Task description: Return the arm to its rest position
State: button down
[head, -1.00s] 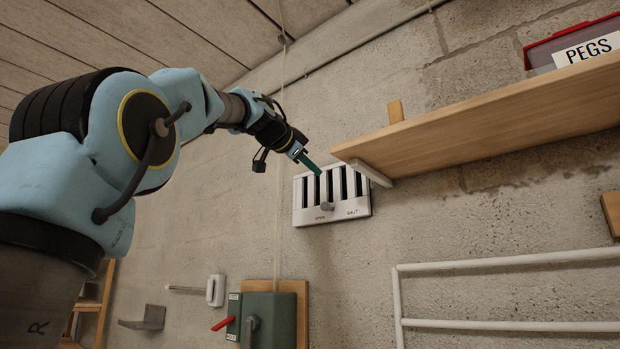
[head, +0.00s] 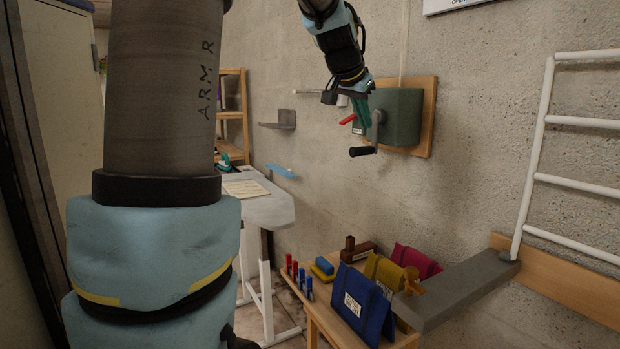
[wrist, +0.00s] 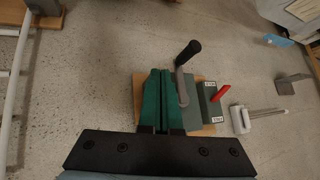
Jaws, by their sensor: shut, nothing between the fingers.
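My arm shows in the head view, with its large links on the left and its end hanging from the top. My gripper (head: 362,118) points downward with its green fingers in front of a green wall box. In the wrist view, its two green fingers (wrist: 160,78) lie side by side, shut and empty. They cover part of the box behind them, and whether they touch it is hard to tell.
The green box (head: 403,118) has a crank with a black handle (head: 362,151) and a red lever (head: 347,119). Below stand a blue bag (head: 362,303), other bags and a grey shelf (head: 458,290). A white rack (head: 580,121) is at right, a pale table (head: 262,208) at left.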

jog(key=s+a+f+n+g+y, duration=0.1)
jog(key=s+a+f+n, duration=0.1)
jog(key=s+a+f, duration=0.45)
jog(key=s+a+f+n+g+y, duration=0.15)
jog(key=a+f, duration=0.25)
jog(key=f, duration=0.5)
jog(key=s+a+f+n+g+y, duration=0.1)
jog(key=s+a+f+n, duration=0.1)
jog(key=s+a+f, duration=0.2)
jog(key=s+a+f+n+g+y, duration=0.1)
jog(key=s+a+f+n+g, duration=0.1)
jog(key=s+a+f, duration=0.3)
jog(key=s+f, duration=0.4)
jog(key=s, duration=0.1)
jog(key=shift+s+n, duration=0.35)
jog(key=shift+s, duration=0.05)
